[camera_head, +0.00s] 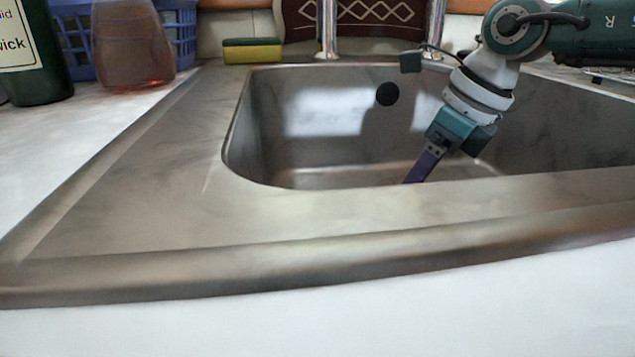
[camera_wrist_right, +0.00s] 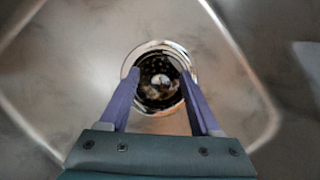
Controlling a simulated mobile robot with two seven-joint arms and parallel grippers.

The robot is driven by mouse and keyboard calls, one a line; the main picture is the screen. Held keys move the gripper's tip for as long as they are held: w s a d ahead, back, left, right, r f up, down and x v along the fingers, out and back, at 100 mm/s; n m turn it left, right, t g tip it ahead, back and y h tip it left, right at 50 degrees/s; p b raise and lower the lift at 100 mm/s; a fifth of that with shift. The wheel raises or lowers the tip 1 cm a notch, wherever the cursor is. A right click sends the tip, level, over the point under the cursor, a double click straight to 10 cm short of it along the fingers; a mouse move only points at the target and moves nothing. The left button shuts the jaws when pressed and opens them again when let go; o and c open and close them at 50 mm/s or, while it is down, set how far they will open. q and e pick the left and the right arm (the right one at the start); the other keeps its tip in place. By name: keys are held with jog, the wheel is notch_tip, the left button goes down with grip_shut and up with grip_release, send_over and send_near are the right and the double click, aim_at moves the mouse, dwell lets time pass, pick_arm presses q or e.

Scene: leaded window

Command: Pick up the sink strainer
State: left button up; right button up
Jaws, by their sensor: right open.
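The sink strainer (camera_wrist_right: 158,82) is a round, shiny metal basket with a dark, perforated middle. In the right wrist view it sits at the floor of the basin, centred ahead of my fingers. In the head view the basin's front edge hides it. My right gripper (camera_wrist_right: 160,82) is open, with its two purple fingers on either side of the strainer in the picture. I cannot tell whether they touch it. In the head view the right gripper (camera_head: 418,172) reaches down into the sink, its fingertips hidden by the front rim. My left gripper is not in view.
The steel sink (camera_head: 140,215) has walls around my right arm. Two taps (camera_head: 328,30) stand behind it. A sponge (camera_head: 252,51), a bottle of pinkish liquid (camera_head: 130,45), a dark green bottle (camera_head: 30,60) and a blue basket (camera_head: 183,35) stand at the back left.

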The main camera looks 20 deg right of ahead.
jog(key=shift+f, duration=0.1)
grip_shut()
dwell(0.5)
